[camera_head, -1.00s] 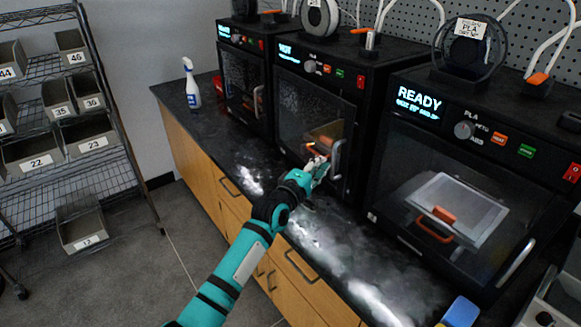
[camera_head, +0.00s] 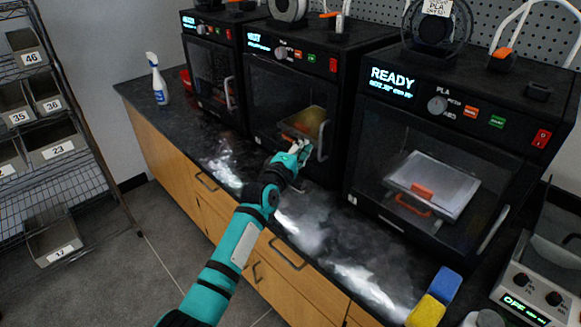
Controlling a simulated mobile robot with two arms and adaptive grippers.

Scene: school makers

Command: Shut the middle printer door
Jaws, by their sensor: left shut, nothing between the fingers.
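The middle printer (camera_head: 345,52) is a black box on the dark counter, between two similar printers. Its dark see-through front door (camera_head: 280,95) has a light upright handle (camera_head: 322,140) at its right side. The door looks shut or nearly so; I cannot tell whether it is flush. A yellowish object shows dimly behind it. My left gripper (camera_head: 300,149), on a teal arm, is shut and empty at the door's lower right, just left of the handle. I cannot tell whether it touches the door. My right gripper is not in view.
The left printer (camera_head: 210,70) and right printer (camera_head: 420,150) stand close on each side. A spray bottle (camera_head: 157,82) is at the counter's far left. A blue and yellow sponge (camera_head: 435,298) lies at the front right. The counter's front strip (camera_head: 300,225) is mostly clear.

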